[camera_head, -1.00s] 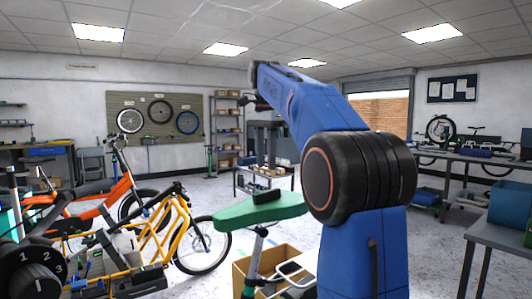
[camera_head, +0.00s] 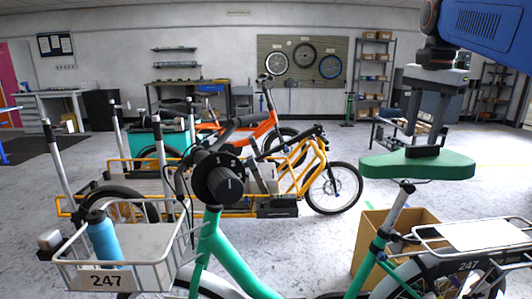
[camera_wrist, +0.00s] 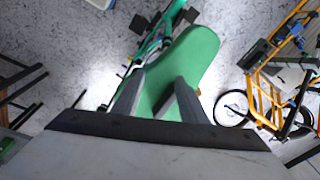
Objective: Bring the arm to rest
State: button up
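My gripper (camera_head: 425,142) hangs from my blue arm (camera_head: 495,25) at the upper right of the head view, fingers pointing down. Its two fingers are apart. They are over the green bike saddle (camera_head: 455,168). A small dark block (camera_head: 422,152) lies on top of the saddle, close below the fingertips; I cannot tell whether they touch it. In the wrist view my gripper (camera_wrist: 158,88) shows two spread fingers above the saddle (camera_wrist: 195,55), with part of the dark block (camera_wrist: 163,104) between them.
A teal bike (camera_head: 225,250) with a wire basket (camera_head: 150,275) stands close in front. Yellow (camera_head: 290,180) and orange (camera_head: 270,135) cargo bikes are behind it. A cardboard box (camera_head: 375,230) is below the saddle. Shelves (camera_head: 378,60) stand at the back. Open floor (camera_head: 40,200) lies at left.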

jog(key=s+a+f+n+t, duration=0.1)
jog(key=s+a+f+n, duration=0.2)
jog(key=s+f, duration=0.4)
jog(key=s+a+f+n+t, duration=0.1)
jog(key=s+a+f+n, duration=0.2)
jog(key=f, duration=1.1)
jog(key=s+a+f+n+t, duration=0.1)
jog(key=s+a+f+n, duration=0.2)
jog(key=s+f+n, duration=0.3)
jog(key=s+f, duration=0.4)
jog(key=s, duration=0.3)
jog(key=shift+s+a+f+n, duration=0.15)
jog(key=shift+a+f+n, duration=0.15)
jog(key=shift+f, duration=0.1)
